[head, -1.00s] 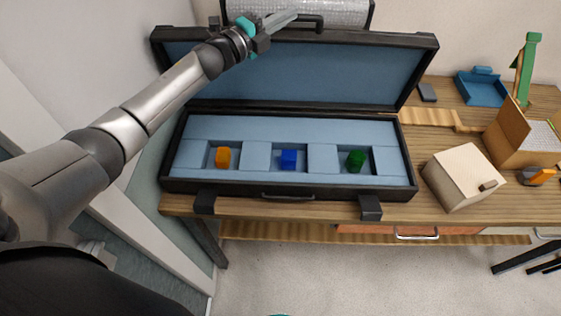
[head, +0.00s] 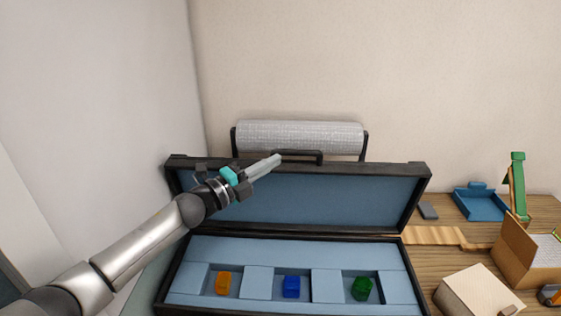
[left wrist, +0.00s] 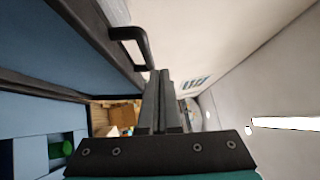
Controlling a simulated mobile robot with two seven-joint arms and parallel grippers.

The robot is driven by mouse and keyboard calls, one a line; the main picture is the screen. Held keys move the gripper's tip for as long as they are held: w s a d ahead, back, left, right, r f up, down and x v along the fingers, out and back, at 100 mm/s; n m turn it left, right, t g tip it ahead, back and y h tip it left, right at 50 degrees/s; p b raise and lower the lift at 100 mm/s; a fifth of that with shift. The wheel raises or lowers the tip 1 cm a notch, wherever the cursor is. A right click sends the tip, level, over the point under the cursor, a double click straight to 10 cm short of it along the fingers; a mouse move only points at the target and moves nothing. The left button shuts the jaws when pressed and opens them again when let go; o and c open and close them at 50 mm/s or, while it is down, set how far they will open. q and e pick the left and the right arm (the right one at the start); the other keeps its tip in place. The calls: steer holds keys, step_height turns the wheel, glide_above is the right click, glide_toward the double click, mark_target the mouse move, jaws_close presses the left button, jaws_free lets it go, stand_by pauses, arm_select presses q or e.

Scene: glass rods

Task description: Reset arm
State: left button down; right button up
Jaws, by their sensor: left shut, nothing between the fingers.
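My left gripper (head: 275,160) is raised in front of the open lid of a black case, near the lid's top edge. Its fingers are shut with nothing between them, and they also show together in the left wrist view (left wrist: 165,95). The case lid (head: 300,200) stands upright with a blue lining. My right gripper is not in view.
A grey-white roll (head: 300,136) stands behind the lid. On the wooden table at right are a blue tray (head: 480,203), a green stand (head: 517,185), an open cardboard box (head: 525,255) and a pale box (head: 475,292). A white wall is at left.

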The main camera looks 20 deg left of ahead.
arm_select(q)
steer(key=shift+s+a, duration=0.35)
steer(key=shift+s, duration=0.3)
steer(key=s+d+f+n+g+y, duration=0.4)
steer(key=s+f+n+y, duration=0.6)
steer(key=s+f+n, duration=0.45)
steer(key=s+d+f+n+g, duration=0.25)
steer(key=s+n+g, duration=0.2)
steer(key=s, duration=0.55)
steer(key=s+d+f+n+g, duration=0.1)
steer(key=s+f+n+g, duration=0.3)
steer(key=s, duration=0.7)
step_height(320, 180, down, 30)
steer(key=s+g+b, duration=0.2)
steer(key=b, duration=0.8)
steer(key=s+a+f+b, duration=0.1)
steer(key=s+f+b, duration=0.3)
steer(key=s+f, duration=0.4)
steer(key=s+a+f+g+b, duration=0.1)
steer(key=s+f+b, duration=0.4)
steer(key=f, duration=1.1)
steer(key=shift+s+a+f+h, duration=0.2)
steer(key=shift+s+a+h, duration=0.15)
steer(key=shift+s, duration=1)
